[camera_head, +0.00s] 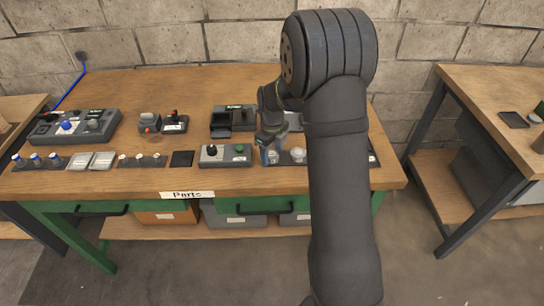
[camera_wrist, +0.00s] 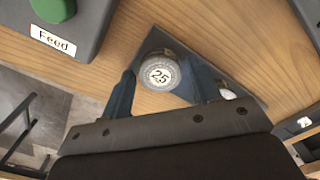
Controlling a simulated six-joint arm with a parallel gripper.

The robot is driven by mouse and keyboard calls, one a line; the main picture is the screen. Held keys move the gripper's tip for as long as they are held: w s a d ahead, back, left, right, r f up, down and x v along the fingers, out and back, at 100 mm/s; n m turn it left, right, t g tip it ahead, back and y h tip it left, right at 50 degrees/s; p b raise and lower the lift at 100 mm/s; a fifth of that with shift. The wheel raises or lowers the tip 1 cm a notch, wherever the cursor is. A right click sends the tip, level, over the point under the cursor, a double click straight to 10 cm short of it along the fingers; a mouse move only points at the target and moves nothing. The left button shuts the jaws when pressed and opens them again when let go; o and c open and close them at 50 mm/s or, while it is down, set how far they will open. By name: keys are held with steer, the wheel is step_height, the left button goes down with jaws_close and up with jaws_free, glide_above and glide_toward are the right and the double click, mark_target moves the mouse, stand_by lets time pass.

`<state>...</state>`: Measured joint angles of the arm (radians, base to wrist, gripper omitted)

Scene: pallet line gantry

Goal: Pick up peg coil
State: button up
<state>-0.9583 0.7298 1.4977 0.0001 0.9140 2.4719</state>
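A round, pale grey-white piece with "25" on its top (camera_wrist: 160,74) stands on a dark pad in the wrist view; no label names it as the peg coil. It also shows in the head view (camera_head: 273,157), partly covered by my gripper. My gripper (camera_wrist: 163,85) is open, with one blue-grey finger on the left and one on the right of this piece. The left finger shows a gap to it; I cannot tell whether the right one touches. My gripper in the head view (camera_head: 270,150) is low over the bench's front row.
A second whitish round piece (camera_head: 298,155) sits close on the right of my gripper. A grey box with a green button (camera_head: 225,155), labelled "Feed" in the wrist view (camera_wrist: 75,28), stands close on the left. Switch boxes and trays fill the bench behind and further left.

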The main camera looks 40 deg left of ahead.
steer(key=c, duration=0.8)
steer(key=shift+r, duration=0.15)
